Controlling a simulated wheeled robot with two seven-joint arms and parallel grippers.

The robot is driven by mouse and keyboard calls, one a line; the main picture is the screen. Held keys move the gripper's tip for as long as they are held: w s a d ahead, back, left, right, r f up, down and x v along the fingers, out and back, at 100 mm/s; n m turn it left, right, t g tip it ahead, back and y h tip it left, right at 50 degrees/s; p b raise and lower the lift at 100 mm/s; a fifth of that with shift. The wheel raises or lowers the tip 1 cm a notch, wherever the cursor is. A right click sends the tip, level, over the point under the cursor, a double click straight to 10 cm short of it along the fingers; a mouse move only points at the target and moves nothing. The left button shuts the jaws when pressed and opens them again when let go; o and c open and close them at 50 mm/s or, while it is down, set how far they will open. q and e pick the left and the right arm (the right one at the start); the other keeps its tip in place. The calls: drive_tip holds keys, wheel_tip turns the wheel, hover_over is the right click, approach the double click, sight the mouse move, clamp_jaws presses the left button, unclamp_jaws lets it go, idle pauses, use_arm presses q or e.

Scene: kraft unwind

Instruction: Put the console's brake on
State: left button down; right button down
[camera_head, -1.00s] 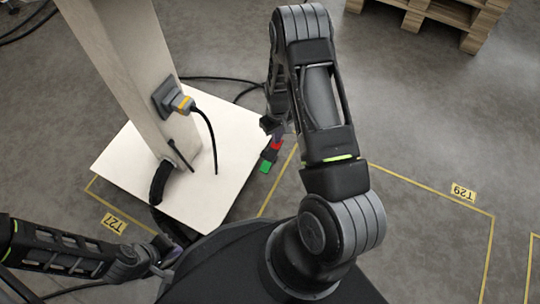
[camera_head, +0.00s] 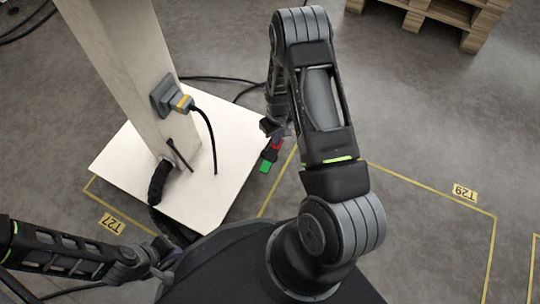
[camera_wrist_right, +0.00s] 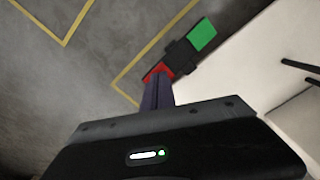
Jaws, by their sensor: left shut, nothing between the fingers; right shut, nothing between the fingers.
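The console is a pale column (camera_head: 122,60) on a flat white base plate (camera_head: 218,196). At the plate's right edge is a small pedal, seemingly the brake, with a green end (camera_head: 265,167) and a red end (camera_head: 277,145). The right wrist view also shows its green end (camera_wrist_right: 202,35) and red end (camera_wrist_right: 158,71), with a black middle between them. My right gripper (camera_wrist_right: 157,82) is shut and empty, its fingertips at the red end; I cannot tell whether they touch or press it. My left gripper (camera_head: 168,270) is shut and empty at the lower left, away from the pedal.
A grey and yellow plug (camera_head: 180,102) with a black cable sits on the column. Black cables run over the floor behind and left of the plate. Yellow lines mark floor bays labelled T27 (camera_head: 112,223) and T29 (camera_head: 464,193). A wooden pallet (camera_head: 440,12) stands at the far right.

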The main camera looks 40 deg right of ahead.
drive_tip(key=shift+f+b, duration=0.75)
drive_tip(key=shift+f, duration=0.25)
idle(0.3)
drive_tip(key=shift+r+p, duration=2.7)
drive_tip(key=shift+r, duration=0.9)
